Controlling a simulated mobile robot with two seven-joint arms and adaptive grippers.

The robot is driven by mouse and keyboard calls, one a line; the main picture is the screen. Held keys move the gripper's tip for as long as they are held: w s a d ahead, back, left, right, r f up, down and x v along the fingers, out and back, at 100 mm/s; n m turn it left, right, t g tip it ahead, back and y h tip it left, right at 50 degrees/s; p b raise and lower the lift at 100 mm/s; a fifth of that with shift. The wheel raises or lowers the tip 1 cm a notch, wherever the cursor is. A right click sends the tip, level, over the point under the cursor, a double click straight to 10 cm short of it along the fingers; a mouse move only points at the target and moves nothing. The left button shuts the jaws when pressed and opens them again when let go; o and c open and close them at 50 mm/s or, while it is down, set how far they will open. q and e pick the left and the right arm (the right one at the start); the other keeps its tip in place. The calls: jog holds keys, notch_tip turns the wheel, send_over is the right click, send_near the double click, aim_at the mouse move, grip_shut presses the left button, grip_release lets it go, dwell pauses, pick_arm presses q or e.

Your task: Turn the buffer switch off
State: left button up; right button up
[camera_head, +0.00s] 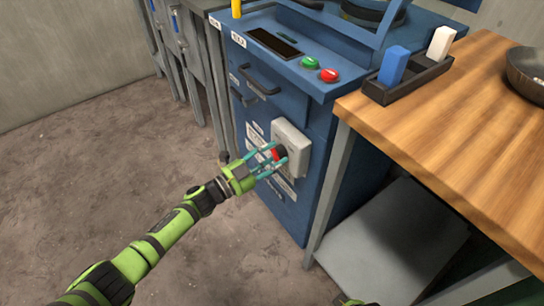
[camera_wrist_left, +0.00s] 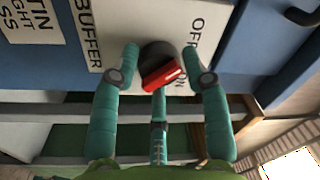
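The buffer switch is a red handle on a round black base, on a light plate marked BUFFER. In the head view the red switch (camera_head: 278,153) is on a grey box (camera_head: 292,140) on the blue cabinet's front. In the left wrist view the red handle (camera_wrist_left: 164,77) lies slantwise near the ON mark, with OFF above it. My left gripper (camera_head: 274,162) is at the switch, its teal fingers spread around the handle. In the left wrist view the left gripper (camera_wrist_left: 162,77) has a finger on each side and one below; gaps show beside the handle.
The blue cabinet (camera_head: 318,185) has a green button (camera_head: 310,63) and a red button (camera_head: 329,75) on top. A wooden table (camera_head: 440,125) stands at the right, holding a black tray (camera_head: 408,88) and a pan (camera_head: 528,75). Floor at the left is clear.

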pick_arm(q)
jog(key=shift+o, duration=0.7)
jog(key=shift+w+a+f, duration=0.1)
jog(key=shift+w, duration=0.1)
jog(key=shift+s, duration=0.1)
jog(key=v, duration=1.2)
